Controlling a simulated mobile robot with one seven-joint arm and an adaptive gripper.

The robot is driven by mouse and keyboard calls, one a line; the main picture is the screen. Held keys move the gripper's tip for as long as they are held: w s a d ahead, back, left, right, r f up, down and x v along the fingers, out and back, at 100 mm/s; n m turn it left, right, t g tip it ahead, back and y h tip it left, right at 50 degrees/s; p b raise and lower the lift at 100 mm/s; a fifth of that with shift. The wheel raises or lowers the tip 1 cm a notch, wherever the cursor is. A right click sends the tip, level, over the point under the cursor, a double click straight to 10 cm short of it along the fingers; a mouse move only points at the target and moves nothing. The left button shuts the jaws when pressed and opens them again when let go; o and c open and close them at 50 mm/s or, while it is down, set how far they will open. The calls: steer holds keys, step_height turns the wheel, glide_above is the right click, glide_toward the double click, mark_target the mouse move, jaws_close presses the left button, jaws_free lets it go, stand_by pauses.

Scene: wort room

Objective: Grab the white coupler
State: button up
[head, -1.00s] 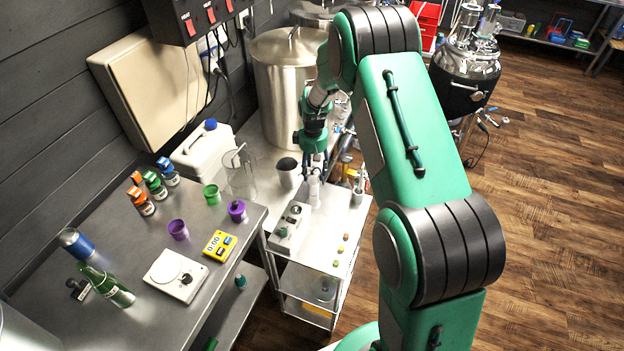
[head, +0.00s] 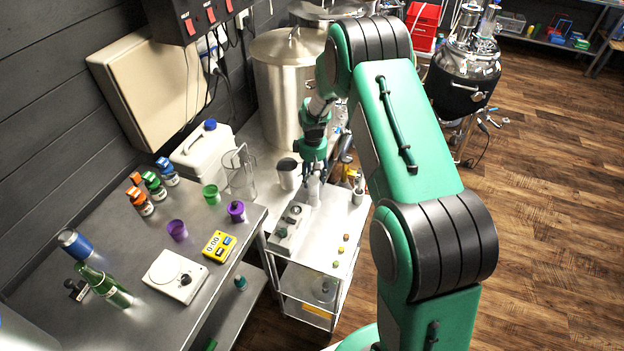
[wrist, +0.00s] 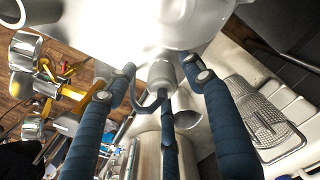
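A whitish upright cylindrical piece (head: 314,191), which looks like the white coupler, stands on the top of the white cart (head: 322,222). My gripper (head: 314,178) points down directly over it, and its fingers partly hide it. In the wrist view my gripper's dark blue fingers (wrist: 165,100) are spread apart. A small pale cylinder (wrist: 162,73) shows between them, and a larger white rounded body (wrist: 190,18) fills the top edge. I cannot tell whether any finger touches the piece.
A grey device with knobs (head: 289,230) and several small coloured pieces (head: 341,250) share the cart top. A steel cup (head: 287,173) and a clear pitcher (head: 240,172) stand behind to the left. A large steel pot (head: 285,85) is close behind my gripper.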

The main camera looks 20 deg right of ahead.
mark_target(313, 174)
steer(key=c, duration=1)
steer(key=shift+c, duration=0.2)
steer(key=shift+r+p, duration=0.65)
steer(key=shift+r, duration=4.35)
